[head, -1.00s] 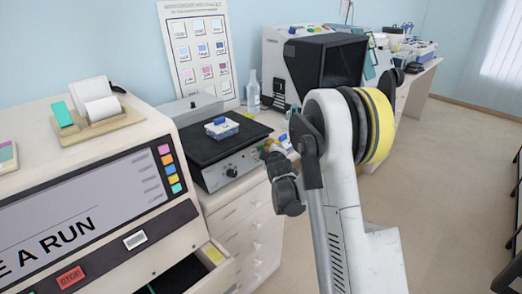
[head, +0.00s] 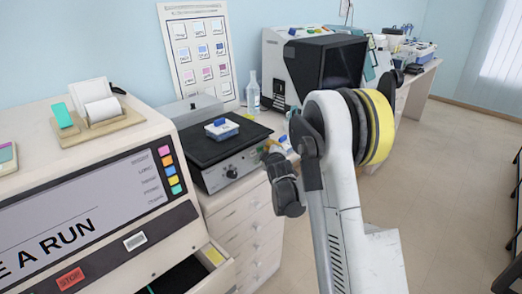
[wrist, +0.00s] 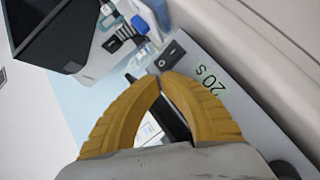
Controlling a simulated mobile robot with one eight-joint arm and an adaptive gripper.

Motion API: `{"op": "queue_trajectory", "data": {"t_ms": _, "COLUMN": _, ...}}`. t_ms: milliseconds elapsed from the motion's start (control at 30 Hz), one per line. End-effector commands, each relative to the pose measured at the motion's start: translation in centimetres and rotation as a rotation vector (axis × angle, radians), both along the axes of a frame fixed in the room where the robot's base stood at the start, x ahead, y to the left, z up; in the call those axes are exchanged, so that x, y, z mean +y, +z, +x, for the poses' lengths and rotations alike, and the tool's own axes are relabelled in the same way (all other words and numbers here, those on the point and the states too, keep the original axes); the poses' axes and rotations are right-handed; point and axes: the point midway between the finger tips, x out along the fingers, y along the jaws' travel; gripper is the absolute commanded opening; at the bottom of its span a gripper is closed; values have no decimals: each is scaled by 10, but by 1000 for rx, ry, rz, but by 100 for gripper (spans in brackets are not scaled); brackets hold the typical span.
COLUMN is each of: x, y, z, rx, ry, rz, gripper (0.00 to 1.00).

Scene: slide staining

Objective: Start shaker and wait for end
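The shaker stands on the bench left of my arm in the head view, with a black platform (head: 205,147) and a grey front panel with a round knob (head: 231,172). A white and blue box (head: 221,129) rests on the platform. My gripper (head: 272,147) is at the right end of the shaker's front, partly hidden by my arm. In the wrist view, my gripper's yellow fingers (wrist: 160,76) meet at the tips, with nothing seen held. The tips are close to a black rocker switch (wrist: 172,49); contact cannot be told. A green-lit display (wrist: 210,79) reads "20 s".
A large machine with a sloped panel (head: 95,200) and an open drawer (head: 207,262) stands at the left. Behind are a bottle (head: 253,92) and a black-hooded device (head: 325,65). Open floor (head: 455,150) lies to the right.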

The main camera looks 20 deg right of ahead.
Motion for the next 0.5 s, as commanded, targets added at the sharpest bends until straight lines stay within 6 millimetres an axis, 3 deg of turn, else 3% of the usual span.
{"op": "queue_trajectory", "data": {"t_ms": 500, "x": 2, "y": -3, "z": 4, "rx": 0, "ry": 0, "rz": -1, "gripper": 0}}
